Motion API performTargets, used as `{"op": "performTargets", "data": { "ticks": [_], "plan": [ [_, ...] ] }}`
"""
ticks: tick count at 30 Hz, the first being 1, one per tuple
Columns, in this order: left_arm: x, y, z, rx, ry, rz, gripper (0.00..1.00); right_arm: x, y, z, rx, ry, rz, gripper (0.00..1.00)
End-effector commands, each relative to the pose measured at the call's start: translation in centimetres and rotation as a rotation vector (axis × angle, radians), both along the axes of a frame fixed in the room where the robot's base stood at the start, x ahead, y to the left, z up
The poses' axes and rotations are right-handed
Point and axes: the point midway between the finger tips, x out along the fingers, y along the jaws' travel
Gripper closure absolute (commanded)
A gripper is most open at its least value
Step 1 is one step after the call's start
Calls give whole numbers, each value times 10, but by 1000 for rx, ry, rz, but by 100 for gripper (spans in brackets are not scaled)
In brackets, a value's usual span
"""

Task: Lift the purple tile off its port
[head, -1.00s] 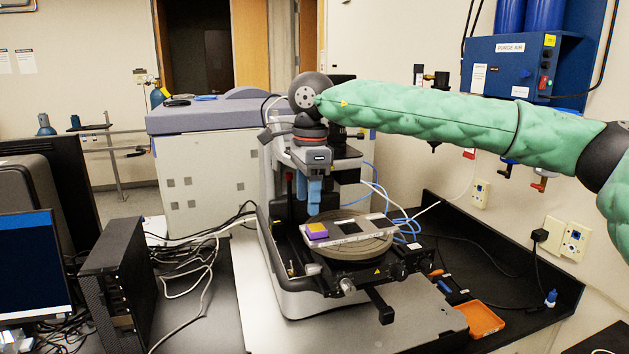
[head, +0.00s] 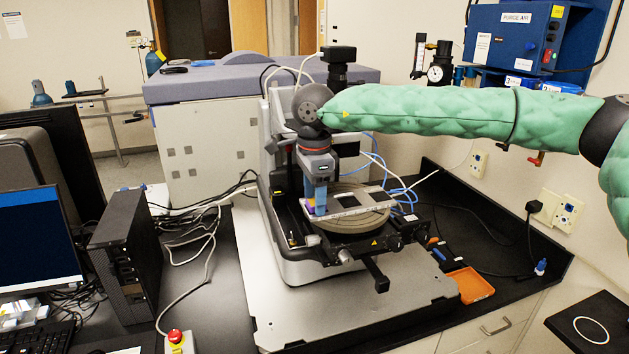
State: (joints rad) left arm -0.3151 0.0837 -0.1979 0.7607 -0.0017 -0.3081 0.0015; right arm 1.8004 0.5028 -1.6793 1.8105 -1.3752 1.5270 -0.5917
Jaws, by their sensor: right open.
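The purple tile (head: 309,208) lies at the left end of a pale plate (head: 372,203) on the profiler's round stage. Only a small purple part shows beside my fingers. My right gripper (head: 320,212) points straight down with its blue fingers at the tile. It is open, and its fingertips are around or just in front of the tile; I cannot tell whether they touch it. The port under the tile is hidden. My left gripper is not in view.
The profiler's grey column (head: 276,165) stands close behind my right gripper. An orange tray (head: 470,285) sits at the right on the black bench. A black computer tower (head: 125,265) and loose cables are at the left. The pale base slab in front is clear.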

Motion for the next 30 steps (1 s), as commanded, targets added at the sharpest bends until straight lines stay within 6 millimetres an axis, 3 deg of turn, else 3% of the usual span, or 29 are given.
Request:
{"op": "performTargets", "data": {
  "ticks": [10, 18, 19, 24, 30],
  "plan": [
    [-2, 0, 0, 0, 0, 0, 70, 0, 0, -3, 0, 0, 0, 40],
    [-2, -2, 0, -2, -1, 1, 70, 0, 0, -3, 0, 0, 0, 88],
    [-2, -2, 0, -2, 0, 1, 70, 0, 0, -3, 0, 0, 0, 68],
    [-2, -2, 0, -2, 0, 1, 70, 0, 0, -2, 0, 0, 0, 100],
    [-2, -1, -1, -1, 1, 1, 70, 0, 0, -2, 0, 0, 0, 100]
  ]
}}
